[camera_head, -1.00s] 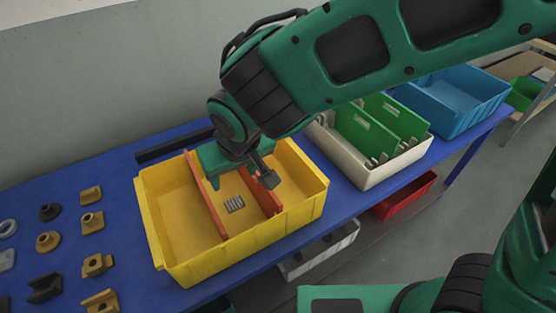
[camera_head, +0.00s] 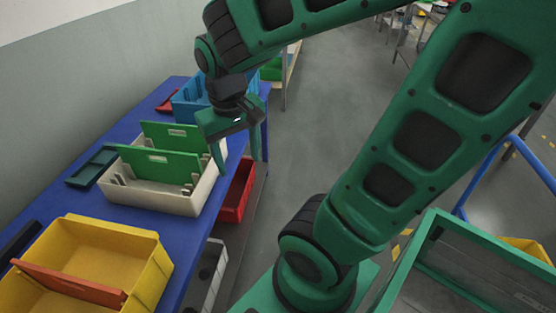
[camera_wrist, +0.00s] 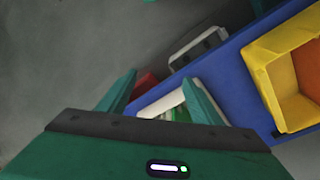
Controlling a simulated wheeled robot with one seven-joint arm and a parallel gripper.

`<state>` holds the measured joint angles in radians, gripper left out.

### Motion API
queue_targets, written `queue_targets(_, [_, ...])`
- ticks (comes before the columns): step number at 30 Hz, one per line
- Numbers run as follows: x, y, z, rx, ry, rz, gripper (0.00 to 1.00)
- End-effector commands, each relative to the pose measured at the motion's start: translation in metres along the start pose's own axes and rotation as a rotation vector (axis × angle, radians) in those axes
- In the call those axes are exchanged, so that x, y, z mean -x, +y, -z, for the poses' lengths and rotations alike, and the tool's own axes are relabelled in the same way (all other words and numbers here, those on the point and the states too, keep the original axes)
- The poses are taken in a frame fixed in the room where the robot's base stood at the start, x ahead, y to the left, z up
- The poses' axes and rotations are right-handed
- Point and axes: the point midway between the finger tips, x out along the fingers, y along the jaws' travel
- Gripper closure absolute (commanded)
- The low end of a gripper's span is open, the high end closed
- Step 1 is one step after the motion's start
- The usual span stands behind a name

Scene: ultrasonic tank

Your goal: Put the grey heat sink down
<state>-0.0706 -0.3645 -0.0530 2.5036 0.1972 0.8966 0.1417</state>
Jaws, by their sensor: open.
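The grey heat sink does not show in either current view. The yellow bin (camera_head: 150,272) is at the lower left of the head view, cut off by the frame edge, with one orange divider (camera_head: 70,283) visible. The compartment on the far side of this divider looks empty; the nearer part is only partly seen. A yellow bin wall also shows at the right of the wrist view (camera_wrist: 262,78). My gripper (camera_head: 238,162) is open and empty, above the right edge of the blue table, beside the white bin. Its two fingers are spread apart in the wrist view (camera_wrist: 160,92).
The white bin (camera_head: 180,203) with green dividers (camera_head: 160,165) stands on the blue table (camera_head: 125,218). A blue bin (camera_head: 187,104) is beyond it and a dark green tray (camera_head: 92,167) left. A red bin (camera_head: 237,192) sits lower.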

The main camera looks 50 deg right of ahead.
Motion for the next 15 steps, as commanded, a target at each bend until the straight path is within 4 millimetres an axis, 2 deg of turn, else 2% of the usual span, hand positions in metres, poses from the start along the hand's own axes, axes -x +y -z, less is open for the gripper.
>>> queue_targets(1, [0.001, 0.025, -0.014, -0.068, -0.023, 0.007, 0.41])
queue_targets(3, [0.002, 0.049, -0.034, -0.135, -0.057, 0.02, 0.41])
queue_targets(6, [0.003, 0.07, -0.058, -0.209, -0.094, 0.041, 0.41])
queue_targets(8, [0.003, 0.078, -0.069, -0.238, -0.109, 0.052, 0.41])
queue_targets(9, [0.002, 0.09, -0.072, -0.253, -0.117, 0.058, 0.41])
queue_targets(15, [0.003, 0.098, -0.08, -0.277, -0.129, 0.068, 0.41])
